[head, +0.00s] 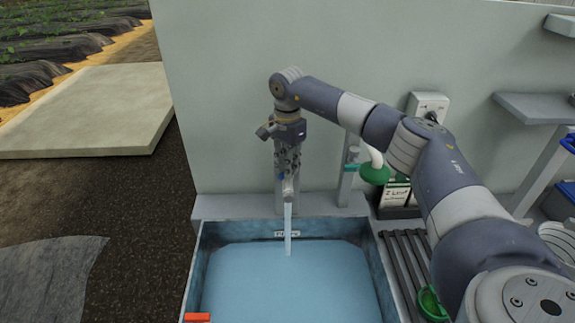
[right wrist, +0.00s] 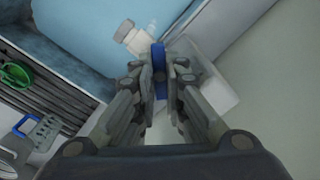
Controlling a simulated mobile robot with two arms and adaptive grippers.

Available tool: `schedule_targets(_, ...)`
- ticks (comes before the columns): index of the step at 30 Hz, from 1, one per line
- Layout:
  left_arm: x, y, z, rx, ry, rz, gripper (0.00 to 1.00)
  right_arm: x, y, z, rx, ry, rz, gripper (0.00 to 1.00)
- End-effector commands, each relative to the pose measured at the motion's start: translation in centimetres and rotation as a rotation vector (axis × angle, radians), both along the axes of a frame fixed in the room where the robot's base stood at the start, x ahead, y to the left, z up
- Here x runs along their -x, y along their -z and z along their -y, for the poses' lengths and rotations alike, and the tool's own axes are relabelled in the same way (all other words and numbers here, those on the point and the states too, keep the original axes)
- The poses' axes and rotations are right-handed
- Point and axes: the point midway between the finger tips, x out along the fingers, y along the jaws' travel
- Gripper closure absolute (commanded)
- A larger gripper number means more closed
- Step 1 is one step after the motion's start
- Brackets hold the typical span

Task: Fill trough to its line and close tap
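The trough (head: 370,236) is a blue-grey basin holding light blue water (head: 300,285). A small white label (head: 288,233) sits on its far inner wall, above the water surface; its text is too small to read. A thin stream (head: 288,232) falls from the tap spout (head: 288,190) into the water. My right gripper (head: 288,168) points down at the tap and hides most of it. In the right wrist view its fingers (right wrist: 160,75) close on both sides of the blue tap handle (right wrist: 158,55). A pale spout-like part (right wrist: 130,37) shows beside it. My left gripper is out of view.
A pale wall stands behind the trough. A green funnel-like part (head: 375,174) and a wall box (head: 428,105) are right of the tap. A slatted rack (head: 408,260) with a green bowl (head: 432,303) adjoins the trough. An orange piece (head: 197,317) sits at its near left.

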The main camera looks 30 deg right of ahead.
Motion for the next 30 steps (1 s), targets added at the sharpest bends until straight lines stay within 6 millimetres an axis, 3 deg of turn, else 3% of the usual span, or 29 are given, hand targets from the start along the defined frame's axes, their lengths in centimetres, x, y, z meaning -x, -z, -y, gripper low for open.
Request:
schedule_targets(14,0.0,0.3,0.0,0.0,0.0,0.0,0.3,0.0,0.0,0.0,-0.001,0.067,0.001,1.0)
schedule_targets(30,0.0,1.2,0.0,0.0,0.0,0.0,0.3,-0.1,-0.1,0.0,-0.001,0.492,0.002,1.0)
